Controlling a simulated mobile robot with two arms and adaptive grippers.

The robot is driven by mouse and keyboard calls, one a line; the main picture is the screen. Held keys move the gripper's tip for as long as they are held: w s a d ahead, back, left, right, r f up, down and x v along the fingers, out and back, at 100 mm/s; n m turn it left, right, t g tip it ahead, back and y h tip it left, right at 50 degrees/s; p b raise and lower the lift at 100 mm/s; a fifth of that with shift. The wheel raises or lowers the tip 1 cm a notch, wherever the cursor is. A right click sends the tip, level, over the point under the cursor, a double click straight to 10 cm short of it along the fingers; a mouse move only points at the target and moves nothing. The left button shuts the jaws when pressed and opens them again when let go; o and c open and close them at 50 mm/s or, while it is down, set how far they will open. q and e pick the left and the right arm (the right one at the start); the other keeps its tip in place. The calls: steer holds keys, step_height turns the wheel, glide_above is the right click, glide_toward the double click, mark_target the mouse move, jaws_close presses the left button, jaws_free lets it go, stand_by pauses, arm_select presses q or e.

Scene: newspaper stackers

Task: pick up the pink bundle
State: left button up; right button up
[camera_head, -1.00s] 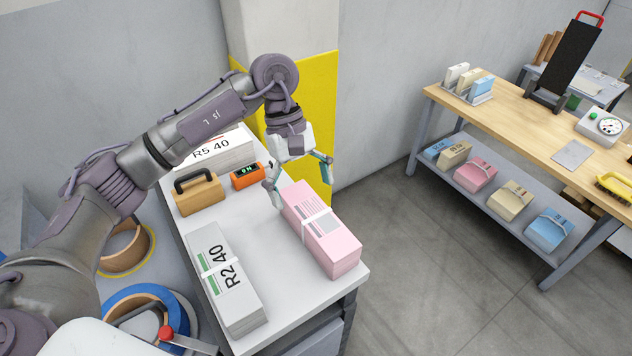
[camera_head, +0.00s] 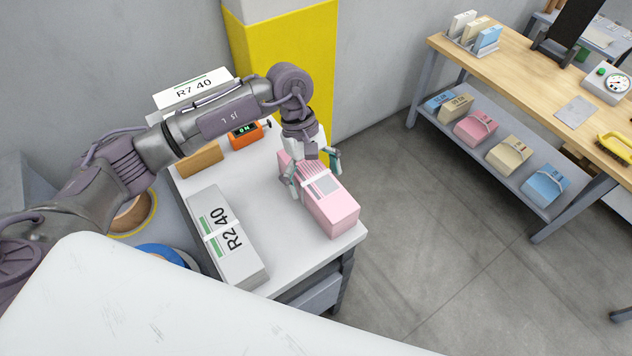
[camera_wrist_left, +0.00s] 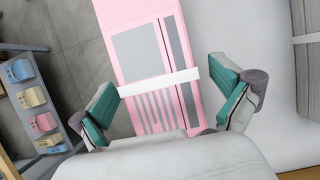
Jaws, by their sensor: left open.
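The pink bundle (camera_head: 332,207) lies flat on the white-topped table (camera_head: 290,254), near its right edge, with a white band around its middle. My left gripper (camera_head: 316,171) is open above the far half of the bundle, with one finger toward each long side. In the left wrist view the bundle (camera_wrist_left: 140,22) runs between the two teal finger pads, near the white band, with a gap at each side. I cannot tell how far the fingertips are above the table. The left gripper also shows in the left wrist view (camera_wrist_left: 168,104). My right gripper is not in view.
A white bundle marked R2 40 (camera_head: 229,243) lies left of the pink one. An orange device (camera_head: 246,137) and a wooden block (camera_head: 200,160) stand behind. A yellow-faced pillar (camera_head: 290,75) rises at the back. A wooden bench (camera_head: 530,95) with more bundles below stands right.

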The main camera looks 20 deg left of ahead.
arm_select(q)
steer(key=shift+p+x, duration=0.3)
steer(key=shift+x, duration=0.9)
steer(key=shift+d+f, duration=0.2)
steer(key=shift+f, duration=0.15)
steer(key=shift+s, duration=0.15)
steer(key=c, duration=1.7)
steer(key=shift+c, duration=0.3)
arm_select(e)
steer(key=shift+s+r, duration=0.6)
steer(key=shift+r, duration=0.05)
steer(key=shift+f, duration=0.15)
